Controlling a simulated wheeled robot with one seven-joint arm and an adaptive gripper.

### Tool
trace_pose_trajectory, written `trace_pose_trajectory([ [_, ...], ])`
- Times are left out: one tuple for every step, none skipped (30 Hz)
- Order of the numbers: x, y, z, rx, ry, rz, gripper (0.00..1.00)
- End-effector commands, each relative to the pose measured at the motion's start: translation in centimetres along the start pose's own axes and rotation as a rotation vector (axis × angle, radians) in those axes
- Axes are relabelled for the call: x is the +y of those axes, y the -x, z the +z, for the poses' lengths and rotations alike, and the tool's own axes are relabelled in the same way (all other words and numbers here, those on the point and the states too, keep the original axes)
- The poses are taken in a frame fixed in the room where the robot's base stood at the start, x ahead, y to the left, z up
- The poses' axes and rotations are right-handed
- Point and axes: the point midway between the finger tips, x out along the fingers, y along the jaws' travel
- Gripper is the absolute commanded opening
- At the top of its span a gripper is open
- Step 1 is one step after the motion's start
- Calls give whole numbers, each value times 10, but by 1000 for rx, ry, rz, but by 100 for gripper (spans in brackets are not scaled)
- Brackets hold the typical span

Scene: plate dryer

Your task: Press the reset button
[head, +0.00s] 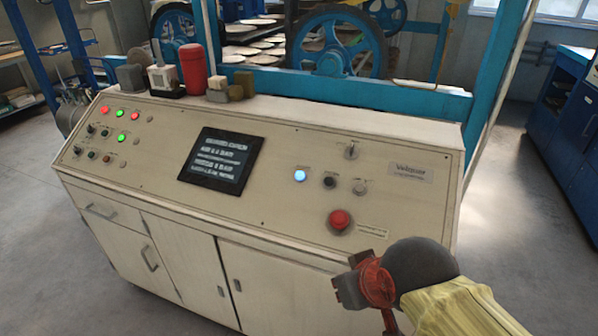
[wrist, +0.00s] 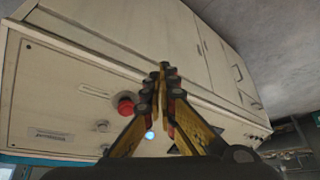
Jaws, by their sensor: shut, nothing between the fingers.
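The beige console's sloped panel (head: 270,205) carries a lit blue button (head: 300,176), a black knob (head: 330,182), a pale round control (head: 360,187) and a large red mushroom button (head: 340,220). I cannot read which one is marked reset. My gripper (head: 347,291) is in front of the console at the lower right, below the red button and apart from the panel. In the wrist view, upside down, the gripper's fingers (wrist: 162,72) meet with nothing between them. The red button (wrist: 125,106) shows left of them, and the blue light (wrist: 149,135) shows low between the finger bases.
A dark screen (head: 219,160) sits mid-panel, with red and green lamps (head: 121,114) at the left. A red cylinder (head: 193,71) and small items stand on the console's top ledge. Blue machinery (head: 375,90) rises behind. Open floor lies to the right.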

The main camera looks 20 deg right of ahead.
Motion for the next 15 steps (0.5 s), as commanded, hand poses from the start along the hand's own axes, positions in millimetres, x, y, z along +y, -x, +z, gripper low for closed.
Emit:
trace_pose_trajectory([
  [-2, 5, -24, 17, 38, -9, 0],
  [-4, 5, -39, 37, 67, -13, 0],
  [-6, 3, -62, 64, 109, -20, 0],
  [-8, 2, -79, 87, 144, -23, 0],
  [-10, 0, -98, 113, 181, -24, 0],
  [-12, -3, -124, 149, 232, -24, 0],
  [-14, -6, -142, 177, 271, -21, 0],
  [-16, -10, -160, 204, 308, -16, 0],
  [-17, -15, -184, 241, 358, -5, 0],
  [-18, -19, -200, 267, 393, 5, 0],
  [-19, -24, -215, 291, 429, 17, 0],
  [-19, -30, -235, 326, 475, 37, 0],
  [-20, -36, -249, 349, 510, 54, 0],
  [-20, -41, -262, 372, 545, 74, 0],
  [-19, -48, -278, 400, 591, 102, 0],
])
